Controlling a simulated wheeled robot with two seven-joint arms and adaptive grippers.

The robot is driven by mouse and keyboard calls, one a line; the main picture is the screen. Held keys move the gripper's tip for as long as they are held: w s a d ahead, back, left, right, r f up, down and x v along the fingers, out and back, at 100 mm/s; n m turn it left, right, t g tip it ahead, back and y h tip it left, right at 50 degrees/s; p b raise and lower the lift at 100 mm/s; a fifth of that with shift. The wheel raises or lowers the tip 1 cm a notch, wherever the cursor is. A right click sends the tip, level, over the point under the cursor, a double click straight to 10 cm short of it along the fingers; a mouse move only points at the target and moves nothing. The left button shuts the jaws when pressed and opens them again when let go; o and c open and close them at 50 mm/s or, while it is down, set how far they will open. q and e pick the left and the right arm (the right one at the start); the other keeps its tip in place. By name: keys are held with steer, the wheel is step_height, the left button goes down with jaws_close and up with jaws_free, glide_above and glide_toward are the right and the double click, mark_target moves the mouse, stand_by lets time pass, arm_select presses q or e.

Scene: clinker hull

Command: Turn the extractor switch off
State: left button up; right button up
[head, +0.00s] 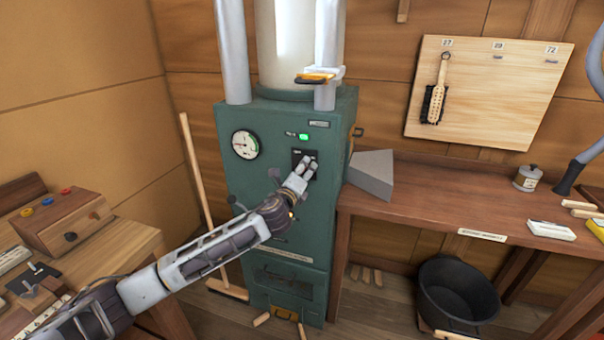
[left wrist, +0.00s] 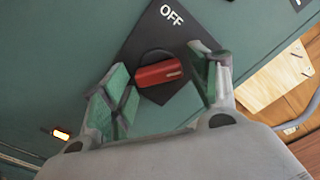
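The extractor is a tall green cabinet (head: 290,225) with a black switch plate (head: 298,156) on its front. In the left wrist view the plate (left wrist: 150,45) carries a white OFF label (left wrist: 172,15) and a red switch knob (left wrist: 158,73). The knob's long side lies across the picture, with a pale mark near its right end, and does not point at OFF. My left gripper (head: 309,168) is at the plate. Its open fingers (left wrist: 162,88) stand on either side of the knob, with gaps visible. My right gripper is in neither view.
A lit green lamp (head: 303,137) and a round gauge (head: 245,144) are above the plate. A grey wedge block (head: 372,173) lies on the right bench (head: 430,205). A black bucket (head: 458,298) stands below. A broom handle (head: 190,155) leans left of the cabinet.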

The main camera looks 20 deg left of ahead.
arm_select(q)
steer(key=c, duration=0.8)
steer(key=shift+n, duration=0.3)
steer(key=n+p, duration=0.2)
steer(key=n, duration=0.9)
steer(key=shift+r, duration=0.2)
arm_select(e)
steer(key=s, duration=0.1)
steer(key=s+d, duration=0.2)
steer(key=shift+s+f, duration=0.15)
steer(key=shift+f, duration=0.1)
arm_select(q)
steer(key=shift+n, duration=0.3)
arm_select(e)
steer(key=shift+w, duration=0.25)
